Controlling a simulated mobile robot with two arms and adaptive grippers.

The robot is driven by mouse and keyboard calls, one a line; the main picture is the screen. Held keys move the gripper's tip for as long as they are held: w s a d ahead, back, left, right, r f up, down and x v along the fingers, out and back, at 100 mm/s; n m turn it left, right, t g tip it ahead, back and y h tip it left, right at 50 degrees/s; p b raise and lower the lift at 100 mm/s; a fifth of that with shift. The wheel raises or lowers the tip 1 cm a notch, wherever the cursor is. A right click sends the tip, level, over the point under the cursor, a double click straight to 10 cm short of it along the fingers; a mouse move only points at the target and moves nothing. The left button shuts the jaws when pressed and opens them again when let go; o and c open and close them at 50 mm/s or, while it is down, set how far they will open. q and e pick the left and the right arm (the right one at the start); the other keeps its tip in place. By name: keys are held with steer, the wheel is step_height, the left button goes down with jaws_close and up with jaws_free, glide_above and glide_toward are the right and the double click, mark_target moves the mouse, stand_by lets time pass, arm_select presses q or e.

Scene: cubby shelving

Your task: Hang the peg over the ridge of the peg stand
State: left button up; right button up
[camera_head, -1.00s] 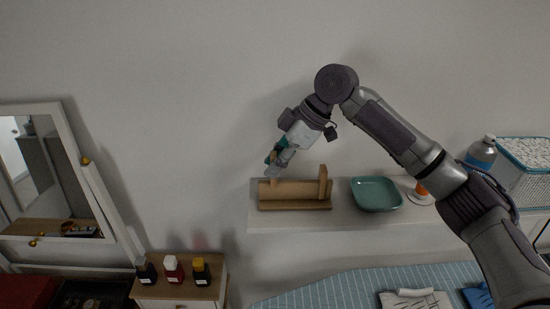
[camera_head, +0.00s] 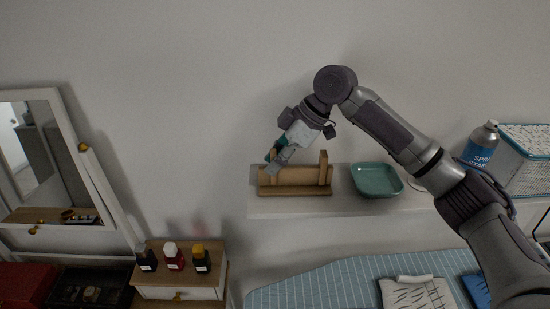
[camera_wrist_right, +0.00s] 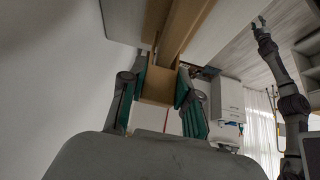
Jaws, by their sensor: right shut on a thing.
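The wooden peg stand (camera_head: 318,190) is on the white wall shelf, with a long ridge and an upright at its right end. My right gripper (camera_head: 273,162) is at the stand's left end, tilted down. In the right wrist view, its green-padded fingers (camera_wrist_right: 160,98) are shut on a wooden block, the peg (camera_wrist_right: 157,84). The stand's long wooden bar (camera_wrist_right: 184,25) runs right behind the peg; I cannot tell whether they touch. In the head view the fingers largely hide the peg. An arm, apparently my left, shows with its gripper (camera_wrist_right: 260,24) small at the upper right of the wrist view.
A teal dish (camera_head: 376,181) is on the shelf (camera_head: 300,210) to the right of the stand. A spray bottle (camera_head: 481,145) and a basket (camera_head: 525,160) are farther right. Small bottles (camera_head: 173,257) stand on a low cabinet at lower left, beside a leaning mirror (camera_head: 30,150).

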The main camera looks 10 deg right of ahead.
steer(key=o, duration=0.8)
steer(key=shift+r, duration=0.1)
